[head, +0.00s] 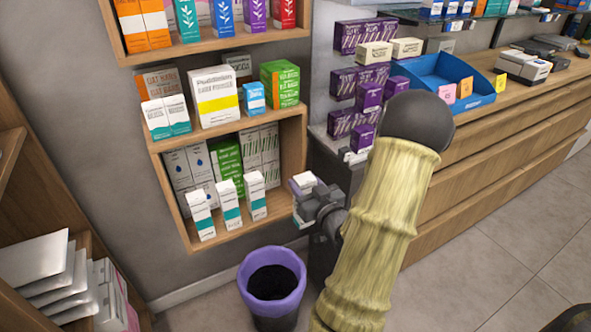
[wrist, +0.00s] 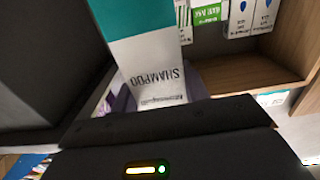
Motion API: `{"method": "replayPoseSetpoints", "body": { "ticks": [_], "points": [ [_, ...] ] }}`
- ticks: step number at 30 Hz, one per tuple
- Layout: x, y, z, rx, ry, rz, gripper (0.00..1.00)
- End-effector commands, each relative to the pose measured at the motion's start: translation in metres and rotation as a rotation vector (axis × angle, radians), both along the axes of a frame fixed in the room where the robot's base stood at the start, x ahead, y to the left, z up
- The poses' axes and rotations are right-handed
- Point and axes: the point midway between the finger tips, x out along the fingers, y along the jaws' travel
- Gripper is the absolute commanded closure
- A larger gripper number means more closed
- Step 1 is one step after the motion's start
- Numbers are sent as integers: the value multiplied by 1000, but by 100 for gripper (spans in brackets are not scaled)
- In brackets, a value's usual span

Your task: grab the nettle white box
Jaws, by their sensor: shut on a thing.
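My gripper (head: 305,193) is shut on a white box with a teal band (wrist: 150,55), held in front of and to the right of the lower shelf. In the wrist view the box stands between the purple fingers of my gripper (wrist: 155,97), and the word SHAMPOO on it is upside down. In the head view only its white end (head: 304,179) and a bit of teal show; my gripper hides the rest. I cannot read the word nettle on it. Three similar white boxes with teal bands stand at the lower shelf's front: left (head: 201,215), middle (head: 229,203) and right (head: 256,194).
The wooden wall shelf (head: 290,118) holds several other boxes. A purple-rimmed bin (head: 272,258) stands on the floor below my gripper. A wooden counter (head: 500,125) with a blue tray (head: 480,92) runs along the right. Open floor lies at the lower right.

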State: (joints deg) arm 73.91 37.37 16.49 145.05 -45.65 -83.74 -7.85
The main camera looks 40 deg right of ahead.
Motion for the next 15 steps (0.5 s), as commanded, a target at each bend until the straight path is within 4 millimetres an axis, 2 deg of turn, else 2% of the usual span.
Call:
{"method": "replayPoseSetpoints", "body": {
  "ticks": [1, 15],
  "points": [
    [-2, 0, 6, 6, 2, 0, 91],
    [-29, 7, 7, 5, 3, -2, 91]
  ]
}}
